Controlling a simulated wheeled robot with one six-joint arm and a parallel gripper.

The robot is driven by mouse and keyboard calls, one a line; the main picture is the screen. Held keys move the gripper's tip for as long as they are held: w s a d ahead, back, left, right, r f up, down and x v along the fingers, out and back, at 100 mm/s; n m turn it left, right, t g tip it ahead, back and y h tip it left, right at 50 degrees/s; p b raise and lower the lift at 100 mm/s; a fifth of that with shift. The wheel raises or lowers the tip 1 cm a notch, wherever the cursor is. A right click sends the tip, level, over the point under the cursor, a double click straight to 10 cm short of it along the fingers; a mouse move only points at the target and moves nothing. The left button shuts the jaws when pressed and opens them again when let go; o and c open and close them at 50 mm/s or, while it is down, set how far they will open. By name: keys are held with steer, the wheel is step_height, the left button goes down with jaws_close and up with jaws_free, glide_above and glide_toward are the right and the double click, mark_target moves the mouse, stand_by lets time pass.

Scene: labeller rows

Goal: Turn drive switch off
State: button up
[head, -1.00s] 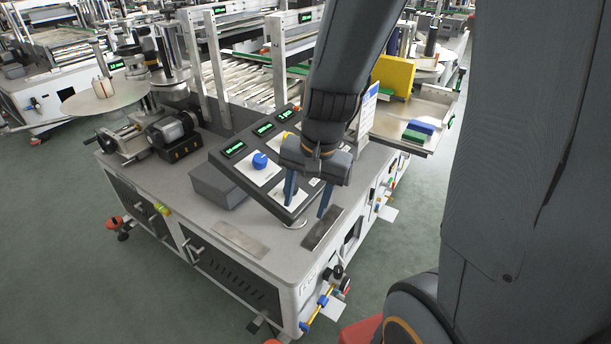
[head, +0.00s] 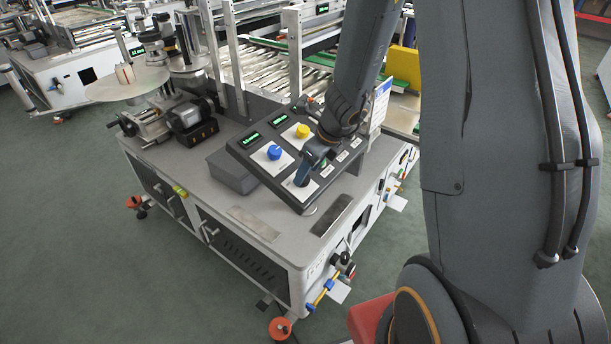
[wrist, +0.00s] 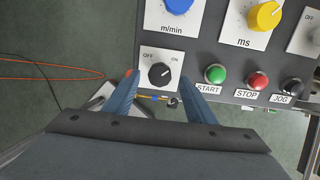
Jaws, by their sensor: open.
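The drive switch (wrist: 159,74) is a black rotary knob on a white plate marked OFF at left and ON at right, in the wrist view. Its pointer is turned toward the upper right, the ON side. My gripper (wrist: 156,82) is open, with one blue finger on each side of the switch plate, the knob between them in the picture. I cannot tell whether the fingers touch the panel. In the head view my gripper (head: 307,172) is over the near corner of the sloped control panel (head: 250,157), hiding the knob.
A blue knob (wrist: 178,4) and a yellow knob (wrist: 264,15) sit above the switch. Green START (wrist: 215,74), red STOP (wrist: 257,80) and black JOG (wrist: 292,86) buttons lie to its right. A grey box (head: 231,172) stands left of the panel.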

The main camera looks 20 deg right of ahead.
steer(key=shift+x, duration=1.2)
steer(key=c, duration=1)
steer(key=shift+c, duration=0.2)
